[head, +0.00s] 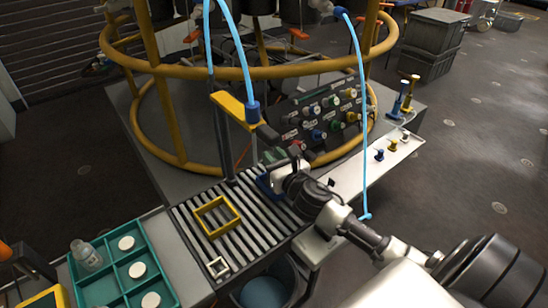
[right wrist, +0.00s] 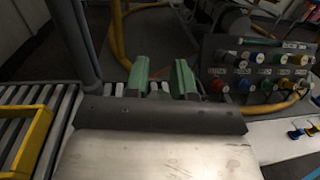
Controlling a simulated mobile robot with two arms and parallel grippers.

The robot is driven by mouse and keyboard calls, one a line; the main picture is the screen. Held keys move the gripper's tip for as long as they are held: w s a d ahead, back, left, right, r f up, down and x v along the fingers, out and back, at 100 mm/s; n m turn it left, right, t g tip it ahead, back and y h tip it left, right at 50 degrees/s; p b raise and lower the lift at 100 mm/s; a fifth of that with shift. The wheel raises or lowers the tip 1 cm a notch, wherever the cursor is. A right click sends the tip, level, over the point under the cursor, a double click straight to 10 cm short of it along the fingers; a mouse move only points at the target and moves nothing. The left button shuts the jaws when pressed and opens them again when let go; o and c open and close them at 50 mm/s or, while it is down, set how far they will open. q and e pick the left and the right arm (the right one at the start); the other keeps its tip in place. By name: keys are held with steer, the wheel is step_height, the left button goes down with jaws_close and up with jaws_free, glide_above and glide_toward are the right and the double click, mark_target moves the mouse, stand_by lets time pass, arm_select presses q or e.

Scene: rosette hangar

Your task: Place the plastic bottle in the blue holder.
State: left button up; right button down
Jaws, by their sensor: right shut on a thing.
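The blue holder (head: 264,186) is on the slatted rack; my right wrist covers most of it. My right gripper (head: 274,156) is over or just behind the holder. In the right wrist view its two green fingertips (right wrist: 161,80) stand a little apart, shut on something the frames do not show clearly. A clear bottle with a pale top (head: 87,256) stands in the left part of the teal tray (head: 163,258); I cannot tell whether it is the plastic one.
A yellow square frame (head: 204,230) and a small white frame (head: 222,271) lie on the slatted rack (head: 250,236). A dark post rises by the gripper. A panel of coloured knobs (head: 319,118) and a yellow ring frame (head: 240,72) stand behind. A light blue hose hangs at right.

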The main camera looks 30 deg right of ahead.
steer(key=c, duration=0.9)
jaws_free()
steer(key=shift+c, duration=0.2)
arm_select(q)
steer(key=shift+r, duration=0.1)
